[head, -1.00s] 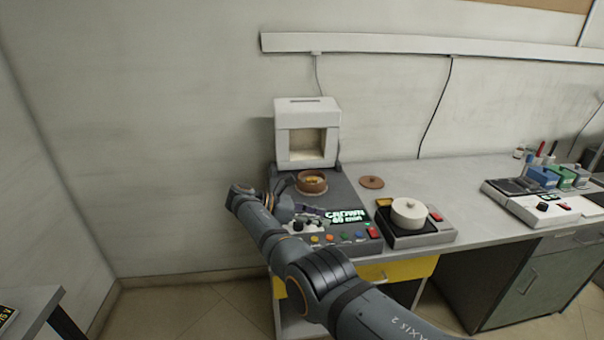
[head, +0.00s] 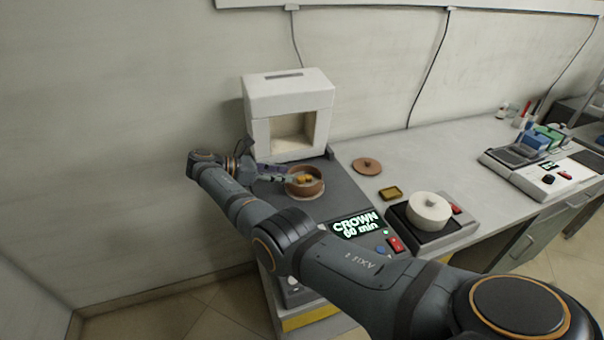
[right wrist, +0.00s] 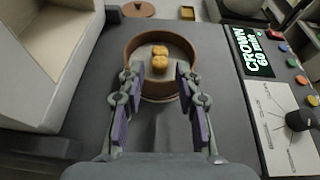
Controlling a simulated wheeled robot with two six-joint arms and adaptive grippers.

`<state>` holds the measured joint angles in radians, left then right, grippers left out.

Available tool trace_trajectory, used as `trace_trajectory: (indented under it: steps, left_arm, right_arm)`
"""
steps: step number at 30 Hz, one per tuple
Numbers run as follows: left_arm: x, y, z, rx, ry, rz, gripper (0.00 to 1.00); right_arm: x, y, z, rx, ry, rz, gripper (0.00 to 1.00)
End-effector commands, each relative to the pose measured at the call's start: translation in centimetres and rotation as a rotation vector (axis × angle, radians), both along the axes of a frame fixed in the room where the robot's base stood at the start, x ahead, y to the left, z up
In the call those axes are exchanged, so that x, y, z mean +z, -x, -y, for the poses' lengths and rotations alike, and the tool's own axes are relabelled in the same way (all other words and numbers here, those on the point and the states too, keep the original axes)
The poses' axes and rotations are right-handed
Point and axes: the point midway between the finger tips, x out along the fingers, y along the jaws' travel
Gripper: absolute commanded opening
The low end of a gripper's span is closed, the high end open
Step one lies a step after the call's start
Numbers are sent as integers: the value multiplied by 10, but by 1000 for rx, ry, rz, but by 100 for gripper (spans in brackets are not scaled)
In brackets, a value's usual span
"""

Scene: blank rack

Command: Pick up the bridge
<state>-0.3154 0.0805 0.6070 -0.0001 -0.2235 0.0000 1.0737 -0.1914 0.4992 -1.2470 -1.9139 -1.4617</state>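The bridge is a small golden, lumpy piece (head: 303,180) lying inside a round brown dish (head: 305,192). In the right wrist view the bridge (right wrist: 160,57) sits near the middle of the dish, whose brown rim (right wrist: 129,53) stands around it. My right gripper (head: 270,172) reaches in from the left of the dish. In the right wrist view its two fingers (right wrist: 160,80) are apart, with tips over the near part of the dish and the bridge just beyond and between them. Nothing is held. My left gripper is not in view.
A white furnace (head: 290,95) with an open chamber stands behind the dish. A display (head: 357,224) reads CROWN 60 min.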

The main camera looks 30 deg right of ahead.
Motion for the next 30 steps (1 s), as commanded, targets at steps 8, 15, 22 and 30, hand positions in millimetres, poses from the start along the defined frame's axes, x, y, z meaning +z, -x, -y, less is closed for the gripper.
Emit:
trace_trajectory:
  steps: [8,15,22,30]
  left_arm:
    - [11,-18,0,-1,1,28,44]
    - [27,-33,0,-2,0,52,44]
    - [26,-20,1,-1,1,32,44]
    - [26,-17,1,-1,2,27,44]
  right_arm:
    - [-9,5,24,1,0,0,34]
    - [-19,14,51,-2,2,-1,34]
    - [-30,17,69,1,0,1,34]
    - [-30,17,69,1,0,1,19]
